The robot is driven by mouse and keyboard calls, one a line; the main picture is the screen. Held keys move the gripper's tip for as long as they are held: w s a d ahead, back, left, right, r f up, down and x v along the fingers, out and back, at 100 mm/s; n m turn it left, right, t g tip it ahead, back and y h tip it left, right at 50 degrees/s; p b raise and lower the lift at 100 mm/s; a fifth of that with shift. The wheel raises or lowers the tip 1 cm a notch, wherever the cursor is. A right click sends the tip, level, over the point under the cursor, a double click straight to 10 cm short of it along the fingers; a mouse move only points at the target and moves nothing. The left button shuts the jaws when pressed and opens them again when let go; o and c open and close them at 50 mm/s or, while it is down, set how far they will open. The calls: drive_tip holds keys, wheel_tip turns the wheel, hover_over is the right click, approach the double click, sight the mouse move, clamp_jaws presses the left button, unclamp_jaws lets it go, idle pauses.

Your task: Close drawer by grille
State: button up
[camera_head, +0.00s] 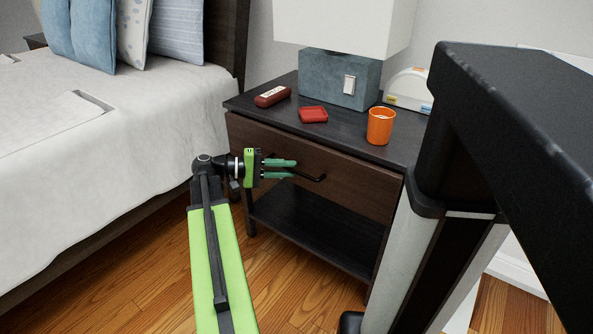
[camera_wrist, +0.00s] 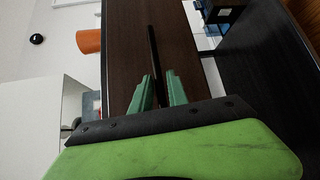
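The dark brown drawer front (camera_head: 350,184) is in the nightstand, below its black top. It carries a thin black bar handle (camera_head: 314,178), and I see no grille on it. My gripper (camera_head: 281,168) is in front of the drawer at the left part of the handle. In the wrist view, the green fingers of my gripper (camera_wrist: 161,88) are apart, with the handle (camera_wrist: 154,50) running between them and a gap showing. The drawer front (camera_wrist: 180,50) lies beyond the fingertips. I cannot tell how far the drawer stands out.
An open shelf (camera_head: 315,230) is below. A bed (camera_head: 100,160) stands at left.

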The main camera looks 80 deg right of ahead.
drive_tip(key=shift+s+d, duration=0.1)
drive_tip(key=shift+s, duration=0.05)
drive_tip(key=shift+s, duration=0.15)
clamp_jaws()
idle(1.1)
